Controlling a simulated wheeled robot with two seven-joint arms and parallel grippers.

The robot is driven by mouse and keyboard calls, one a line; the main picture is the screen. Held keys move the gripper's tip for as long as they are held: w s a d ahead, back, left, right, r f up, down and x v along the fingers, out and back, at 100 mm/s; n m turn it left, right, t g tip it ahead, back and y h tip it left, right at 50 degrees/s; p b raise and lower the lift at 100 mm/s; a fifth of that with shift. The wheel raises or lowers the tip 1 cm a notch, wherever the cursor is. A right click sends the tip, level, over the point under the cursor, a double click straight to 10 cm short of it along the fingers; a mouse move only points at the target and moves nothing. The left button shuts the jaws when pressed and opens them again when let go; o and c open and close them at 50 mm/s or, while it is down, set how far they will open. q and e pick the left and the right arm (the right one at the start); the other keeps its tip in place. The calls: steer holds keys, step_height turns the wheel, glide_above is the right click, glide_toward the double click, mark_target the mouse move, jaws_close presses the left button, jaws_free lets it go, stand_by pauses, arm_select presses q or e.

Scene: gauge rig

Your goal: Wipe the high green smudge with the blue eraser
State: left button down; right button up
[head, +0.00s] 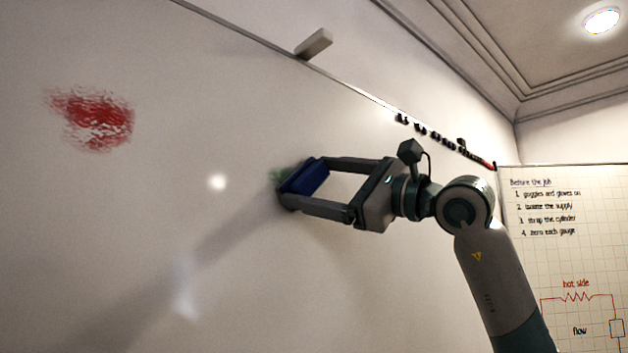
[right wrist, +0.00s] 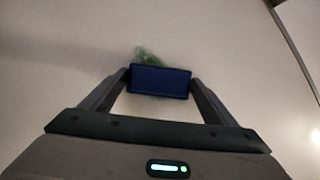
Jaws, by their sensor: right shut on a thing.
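The blue eraser (head: 306,178) is held between the fingers of my right gripper (head: 308,184), at the whiteboard (head: 230,80). In the right wrist view the eraser (right wrist: 160,82) spans between both fingertips of my right gripper (right wrist: 160,84). The green smudge (head: 280,174) shows just past the eraser's left edge in the head view, partly hidden by it. In the right wrist view the smudge (right wrist: 146,57) peeks out above the eraser. I cannot tell for sure whether the eraser touches the board. My left gripper is not in view.
A red smudge (head: 98,119) is on the board to the left. A grey block (head: 314,43) sits on the board's top edge, and several small dark items (head: 434,134) line that edge farther right. A second board with writing (head: 560,240) stands at the right.

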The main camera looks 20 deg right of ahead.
steer(key=shift+d, duration=0.1)
steer(key=shift+w+d+p, duration=0.15)
steer(key=shift+w+d, duration=0.2)
steer(key=shift+d, duration=0.4)
steer(key=shift+w+d+p, duration=0.15)
steer(key=shift+w+d, duration=0.15)
steer(key=shift+d, duration=0.45)
steer(key=shift+d, duration=0.1)
steer(key=shift+w+d+p, duration=0.25)
steer(key=shift+w+d, duration=0.05)
steer(key=shift+d, duration=0.5)
steer(key=shift+w+d+p, duration=0.2)
steer(key=shift+w+d, duration=0.05)
steer(key=shift+d, duration=0.5)
steer(key=shift+a, duration=0.2)
steer(key=shift+s+a+b, duration=0.3)
steer(key=shift+a, duration=0.45)
steer(key=shift+s+a+b, duration=0.3)
steer(key=shift+a, duration=0.45)
steer(key=shift+s+a+b, duration=0.3)
steer(key=shift+a, duration=0.55)
steer(key=shift+s+a+b, duration=0.3)
steer(key=shift+a, duration=0.5)
